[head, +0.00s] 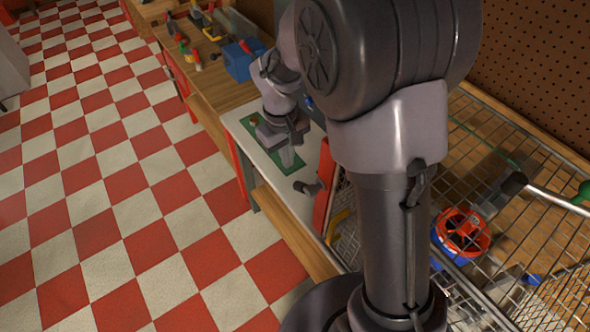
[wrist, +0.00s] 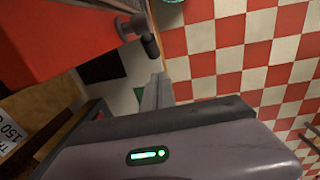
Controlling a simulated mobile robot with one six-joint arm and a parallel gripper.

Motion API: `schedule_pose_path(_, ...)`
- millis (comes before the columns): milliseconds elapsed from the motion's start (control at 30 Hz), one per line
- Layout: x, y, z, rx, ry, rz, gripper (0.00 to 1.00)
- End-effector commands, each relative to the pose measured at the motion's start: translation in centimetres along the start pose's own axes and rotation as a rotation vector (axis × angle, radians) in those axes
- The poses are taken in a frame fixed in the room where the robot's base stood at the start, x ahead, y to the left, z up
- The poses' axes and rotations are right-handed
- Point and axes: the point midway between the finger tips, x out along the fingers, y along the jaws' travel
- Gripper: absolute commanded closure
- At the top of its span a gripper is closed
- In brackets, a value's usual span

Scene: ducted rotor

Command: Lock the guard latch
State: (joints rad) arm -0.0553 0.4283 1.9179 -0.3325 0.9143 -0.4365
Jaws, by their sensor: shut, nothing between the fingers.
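A lever with a dark grip (head: 308,187), which looks like the guard latch, sticks out from a red upright panel (head: 323,185) at the front of the wire guard. In the wrist view the lever (wrist: 150,46) shows near the top, with a grey round base on the red panel (wrist: 60,38). My gripper (head: 290,158) points down over the white bench, a short way behind the lever in the head view. Its fingers (wrist: 156,92) are shut and empty, apart from the lever. Whether the latch is locked cannot be told.
A wire mesh guard (head: 530,240) surrounds a red rotor (head: 462,230) on the right, partly hidden by my arm. A green mat (head: 247,124) lies on the white bench. A blue box (head: 240,62) and several tools stand farther back. The checkered floor (head: 110,190) is clear.

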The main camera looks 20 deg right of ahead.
Motion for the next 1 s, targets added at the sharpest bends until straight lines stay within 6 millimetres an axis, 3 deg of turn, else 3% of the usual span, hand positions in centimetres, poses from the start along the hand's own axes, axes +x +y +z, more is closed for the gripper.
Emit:
schedule_pose_path(100, 2.4, 0.1, 0.4, 0.0, -0.003, -0.001, 1.0)
schedule_pose_path(300, 4.3, 0.5, 2.1, 0.002, -0.001, 0.0, 1.0)
schedule_pose_path(1000, 4.8, 0.6, 2.4, -0.003, -0.047, 0.0, 1.0)
